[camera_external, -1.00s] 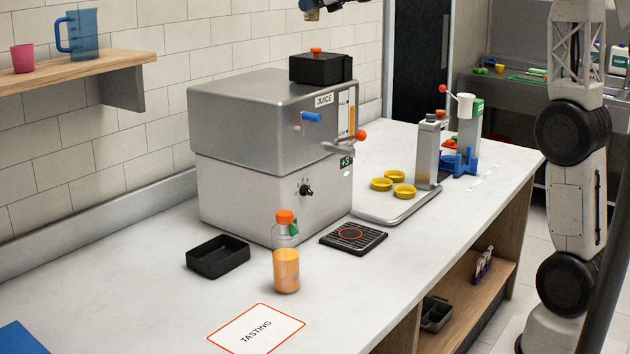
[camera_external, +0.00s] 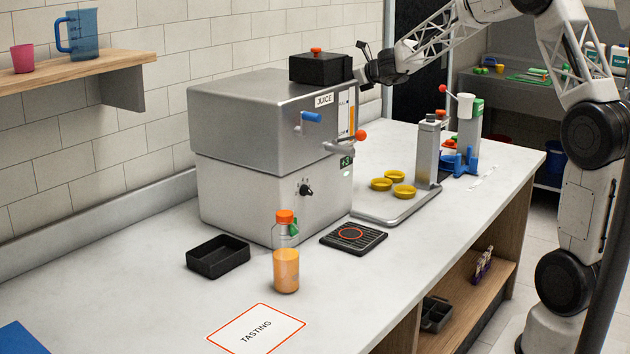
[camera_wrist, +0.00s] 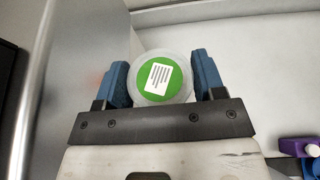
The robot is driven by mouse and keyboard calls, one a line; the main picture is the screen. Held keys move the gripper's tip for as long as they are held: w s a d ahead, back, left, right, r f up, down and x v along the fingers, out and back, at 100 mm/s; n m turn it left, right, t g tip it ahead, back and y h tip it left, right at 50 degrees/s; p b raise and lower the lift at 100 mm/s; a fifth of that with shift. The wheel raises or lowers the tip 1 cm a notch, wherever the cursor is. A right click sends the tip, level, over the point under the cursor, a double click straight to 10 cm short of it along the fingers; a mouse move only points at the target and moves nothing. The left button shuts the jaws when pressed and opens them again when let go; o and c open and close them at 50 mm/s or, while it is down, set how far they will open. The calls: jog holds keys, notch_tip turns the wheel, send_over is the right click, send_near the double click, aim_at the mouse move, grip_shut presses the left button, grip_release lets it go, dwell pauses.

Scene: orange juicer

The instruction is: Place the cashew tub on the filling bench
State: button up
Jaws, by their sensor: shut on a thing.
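The cashew tub (camera_wrist: 160,77) shows in the wrist view as a round, pale, translucent tub with a green top and a white printed label. It sits between the two blue fingers of my gripper (camera_wrist: 160,68), which is shut on it. In the external view my gripper (camera_external: 367,66) is beside the upper right of the steel juicer, above the counter's far end. The tub cannot be made out there. The white counter (camera_external: 130,290) runs under the juicer; nothing in view is labelled as the filling bench.
The steel juicer (camera_external: 245,125), with a black box (camera_external: 320,69) on top, stands close to my gripper. A press stand (camera_external: 427,155) with yellow rings and a blue-footed device (camera_external: 466,135) stand right of it. A juice bottle (camera_external: 286,268) and black tray (camera_external: 218,257) are in front.

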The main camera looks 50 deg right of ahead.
jog(key=s+d+f, duration=0.2)
jog(key=s+f, duration=0.1)
jog(key=f, duration=0.6)
jog(key=s+d+f, duration=0.1)
jog(key=s+f, duration=0.2)
jog(key=f, duration=0.7)
jog(key=s+d+f, duration=0.2)
jog(key=s+f, duration=0.1)
jog(key=f, duration=0.6)
jog(key=shift+s+d+f+h, duration=0.3)
jog(key=shift+s+f+h, duration=0.05)
jog(key=shift+s+h, duration=0.05)
jog(key=w+d, duration=0.2)
jog(key=w, duration=0.2)
jog(key=w+d+f, duration=0.1)
jog(key=w+d, duration=0.1)
jog(key=w, duration=0.3)
jog(key=w+d, duration=0.3)
jog(key=w, duration=0.2)
jog(key=shift+w+f, duration=0.25)
jog(key=shift+f, duration=0.1)
jog(key=shift+f, duration=1.65)
jog(key=shift+f, duration=0.1)
